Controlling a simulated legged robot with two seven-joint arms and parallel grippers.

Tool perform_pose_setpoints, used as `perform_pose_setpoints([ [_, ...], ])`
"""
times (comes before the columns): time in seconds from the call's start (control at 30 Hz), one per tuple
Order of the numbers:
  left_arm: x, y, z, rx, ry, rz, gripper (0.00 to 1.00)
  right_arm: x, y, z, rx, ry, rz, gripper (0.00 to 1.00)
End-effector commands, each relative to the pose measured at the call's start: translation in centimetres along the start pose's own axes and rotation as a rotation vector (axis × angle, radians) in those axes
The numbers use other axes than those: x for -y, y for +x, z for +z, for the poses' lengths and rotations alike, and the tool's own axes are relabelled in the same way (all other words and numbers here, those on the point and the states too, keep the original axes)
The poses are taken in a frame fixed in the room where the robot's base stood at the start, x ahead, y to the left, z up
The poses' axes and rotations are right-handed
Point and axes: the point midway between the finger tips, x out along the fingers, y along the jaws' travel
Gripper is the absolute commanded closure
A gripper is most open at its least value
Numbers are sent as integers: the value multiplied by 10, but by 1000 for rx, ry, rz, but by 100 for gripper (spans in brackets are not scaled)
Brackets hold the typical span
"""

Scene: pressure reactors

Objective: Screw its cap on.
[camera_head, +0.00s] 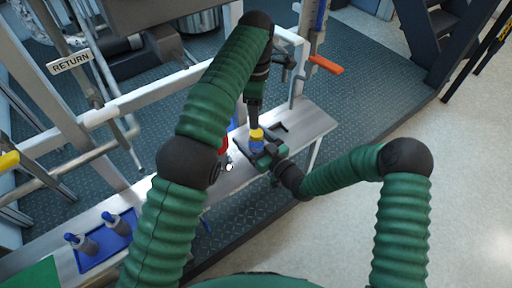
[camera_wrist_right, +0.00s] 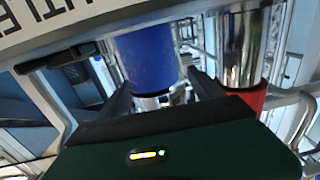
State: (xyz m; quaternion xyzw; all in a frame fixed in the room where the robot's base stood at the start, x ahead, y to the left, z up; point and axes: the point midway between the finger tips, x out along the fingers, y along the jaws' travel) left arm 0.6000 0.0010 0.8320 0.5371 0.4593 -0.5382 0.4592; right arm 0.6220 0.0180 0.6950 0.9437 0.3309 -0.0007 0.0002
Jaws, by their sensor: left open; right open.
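A small blue piece with a yellow top (camera_head: 257,134) stands upright on the metal bench, between my two grippers. My left gripper (camera_head: 255,124) points down just above the yellow top; its fingertips are too small to make out. My right gripper (camera_head: 262,152) reaches in from the right, low beside the blue part. In the right wrist view its fingers (camera_wrist_right: 160,98) are apart, on either side of a blue cylinder (camera_wrist_right: 147,58) with a silver end. Contact cannot be told. Which piece is the cap is unclear.
A red object (camera_head: 224,146) is partly hidden behind my left arm. A blue tray (camera_head: 92,262) with two grey bottles lies on the bench at lower left. A pipe frame runs behind the bench. An orange handle (camera_head: 326,65) stands at the back. Open floor lies right.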

Motion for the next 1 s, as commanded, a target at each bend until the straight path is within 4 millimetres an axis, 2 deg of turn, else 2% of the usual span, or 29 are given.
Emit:
perform_pose_setpoints([
  [0.27,0,0,0,0,0,0,44,0,2,0,0,0,0,24],
  [0.83,0,0,0,0,0,0,44,0,2,0,0,0,0,97],
  [0.87,0,0,0,0,0,0,44,0,2,0,0,0,0,100],
  [1.0,0,0,0,0,0,0,44,0,1,0,0,0,0,100],
])
